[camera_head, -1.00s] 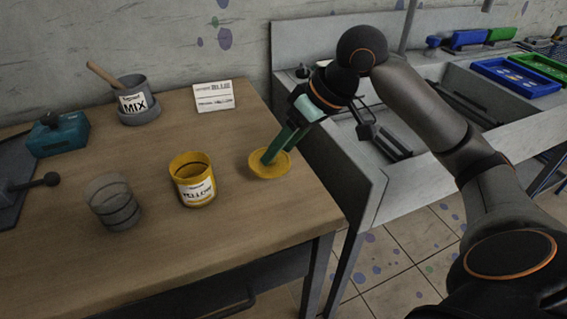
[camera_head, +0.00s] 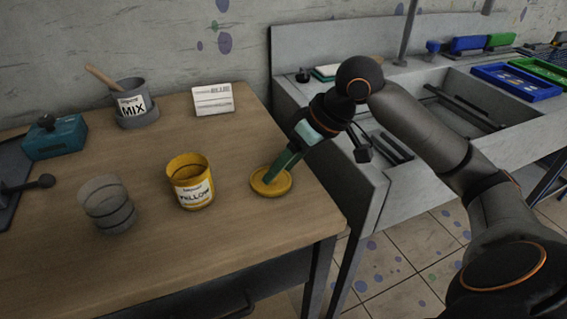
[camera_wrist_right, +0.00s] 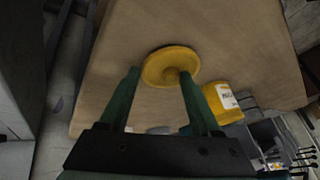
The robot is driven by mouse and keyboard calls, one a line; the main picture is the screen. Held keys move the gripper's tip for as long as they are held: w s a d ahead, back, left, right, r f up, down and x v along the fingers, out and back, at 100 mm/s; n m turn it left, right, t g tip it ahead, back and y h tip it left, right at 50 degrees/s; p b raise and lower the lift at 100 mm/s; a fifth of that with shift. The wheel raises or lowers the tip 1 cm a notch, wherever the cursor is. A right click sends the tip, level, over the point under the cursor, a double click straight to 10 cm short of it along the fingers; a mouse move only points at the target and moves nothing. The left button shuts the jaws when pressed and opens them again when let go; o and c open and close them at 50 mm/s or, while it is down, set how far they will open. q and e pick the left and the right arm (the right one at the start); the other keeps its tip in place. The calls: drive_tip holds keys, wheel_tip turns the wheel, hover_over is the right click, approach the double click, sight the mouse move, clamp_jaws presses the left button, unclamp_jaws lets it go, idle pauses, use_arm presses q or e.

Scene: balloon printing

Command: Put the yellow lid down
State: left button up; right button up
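The round yellow lid (camera_head: 257,185) lies on the wooden table, right of the yellow can. In the right wrist view the lid (camera_wrist_right: 158,66) shows its small knob facing my right gripper. My right gripper (camera_head: 271,178) is just above the lid, its green fingers slanting down from the upper right. In the wrist view the fingers (camera_wrist_right: 158,73) stand apart, with the knob between their tips and a gap visible. The open yellow can (camera_head: 191,190), labelled YELLOW, stands upright; part of it shows in the wrist view (camera_wrist_right: 222,98). My left gripper is not in view.
A clear cup (camera_head: 107,205) stands left of the can. A grey MIX pot (camera_head: 134,100), a teal device (camera_head: 55,137) and a white card (camera_head: 213,99) are farther back. The table's right edge is close to the lid, with a grey sink unit (camera_head: 385,195) beyond.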

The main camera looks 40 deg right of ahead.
drive_tip(key=o, duration=0.4)
drive_tip(key=shift+f, duration=0.15)
drive_tip(key=shift+o, duration=0.4)
drive_tip(key=shift+d, duration=0.1)
drive_tip(key=shift+r, duration=0.55)
use_arm(q)
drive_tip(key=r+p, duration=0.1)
drive_tip(key=p, duration=0.1)
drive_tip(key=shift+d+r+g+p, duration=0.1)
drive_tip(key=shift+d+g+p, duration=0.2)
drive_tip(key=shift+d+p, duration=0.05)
use_arm(e)
drive_tip(key=v, duration=1.2)
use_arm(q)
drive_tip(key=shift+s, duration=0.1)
use_arm(e)
drive_tip(key=shift+r, duration=0.1)
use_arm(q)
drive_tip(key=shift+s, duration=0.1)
